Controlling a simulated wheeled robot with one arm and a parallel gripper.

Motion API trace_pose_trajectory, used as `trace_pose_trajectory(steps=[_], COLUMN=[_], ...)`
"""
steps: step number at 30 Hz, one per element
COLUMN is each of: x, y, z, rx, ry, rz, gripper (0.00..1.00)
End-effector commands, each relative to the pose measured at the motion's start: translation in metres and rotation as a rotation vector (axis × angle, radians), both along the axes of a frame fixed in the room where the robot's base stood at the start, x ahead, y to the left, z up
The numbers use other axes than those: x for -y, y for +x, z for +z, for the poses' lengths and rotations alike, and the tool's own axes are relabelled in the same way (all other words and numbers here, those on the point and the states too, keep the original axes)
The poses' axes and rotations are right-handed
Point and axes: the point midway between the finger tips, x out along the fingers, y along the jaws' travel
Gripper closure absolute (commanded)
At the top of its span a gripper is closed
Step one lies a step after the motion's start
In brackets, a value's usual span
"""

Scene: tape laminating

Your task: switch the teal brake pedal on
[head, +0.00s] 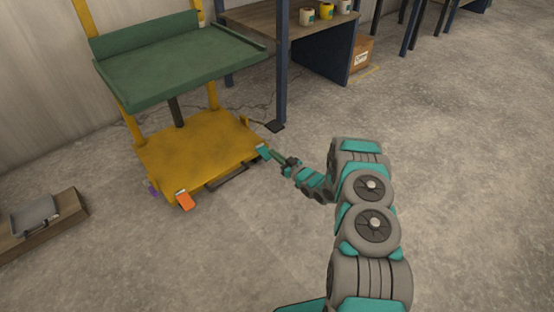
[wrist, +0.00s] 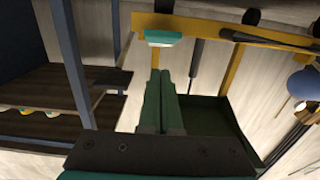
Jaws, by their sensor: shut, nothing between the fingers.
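The teal brake pedal (head: 263,149) is at the front right corner of the yellow cart base (head: 195,145), low near the floor. It also shows in the wrist view (wrist: 162,39), on the yellow edge just beyond my fingertips. My gripper (head: 273,157) reaches down to the pedal's near side in the head view. In the wrist view my gripper (wrist: 160,72) has its two green fingers pressed together with nothing between them. A small gap shows there between the fingertips and the pedal; I cannot tell the true distance.
An orange pedal (head: 186,201) sits at the cart's front left corner. A green tray (head: 180,70) is above the base. A blue post (head: 282,75) of a workbench stands close behind the teal pedal. A grey case (head: 35,216) lies at the left. The floor in front is clear.

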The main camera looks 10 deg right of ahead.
Motion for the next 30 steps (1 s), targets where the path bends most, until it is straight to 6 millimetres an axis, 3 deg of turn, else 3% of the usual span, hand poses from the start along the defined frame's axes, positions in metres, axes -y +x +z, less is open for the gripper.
trace_pose_trajectory(steps=[1,9,15,30], x=[0.003,0.033,0.044,0.048], y=[-0.004,-0.057,-0.080,-0.087], z=[0.007,0.002,0.000,0.000], rx=[-0.001,0.000,-0.002,0.000], ry=[-0.001,0.001,0.000,0.000], rz=[-0.001,-0.003,0.000,0.001], gripper=[1.00,1.00,1.00,1.00])
